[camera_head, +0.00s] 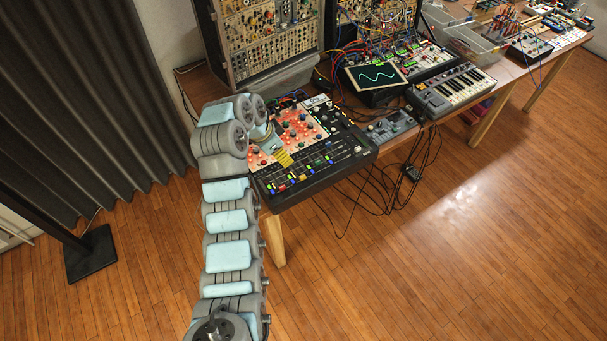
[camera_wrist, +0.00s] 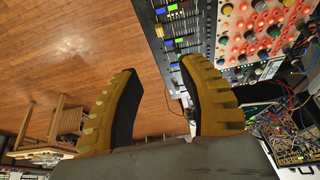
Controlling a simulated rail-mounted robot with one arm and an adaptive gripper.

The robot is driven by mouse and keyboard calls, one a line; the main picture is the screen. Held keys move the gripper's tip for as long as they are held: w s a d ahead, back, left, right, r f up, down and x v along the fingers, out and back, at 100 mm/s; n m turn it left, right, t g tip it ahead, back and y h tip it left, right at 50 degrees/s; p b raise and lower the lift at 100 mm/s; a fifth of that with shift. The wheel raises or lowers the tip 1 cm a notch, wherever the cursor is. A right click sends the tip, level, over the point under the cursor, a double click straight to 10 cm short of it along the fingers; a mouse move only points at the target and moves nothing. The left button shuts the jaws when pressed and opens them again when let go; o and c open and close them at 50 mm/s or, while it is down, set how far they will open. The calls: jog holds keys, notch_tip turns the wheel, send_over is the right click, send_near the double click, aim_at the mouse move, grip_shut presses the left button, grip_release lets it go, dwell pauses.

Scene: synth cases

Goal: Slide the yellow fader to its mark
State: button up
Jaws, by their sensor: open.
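The mixer (camera_head: 318,173) is a dark console at the table's near left corner, with a row of small coloured fader caps along its front.
An orange-lit knob panel (camera_head: 300,131) lies behind the faders. A small grey device (camera_head: 391,127) and a keyboard (camera_head: 452,92) stand to the right. A screen (camera_head: 376,76) and modular racks (camera_head: 268,42) stand behind. Loose cables hang off the table's front edge. The floor in front is clear.

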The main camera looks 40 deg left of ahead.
aim_at(302, 177)
jog(key=b+x, duration=0.1)
jog(key=x, duration=1.6)
jog(key=shift+w+d, duration=0.1)
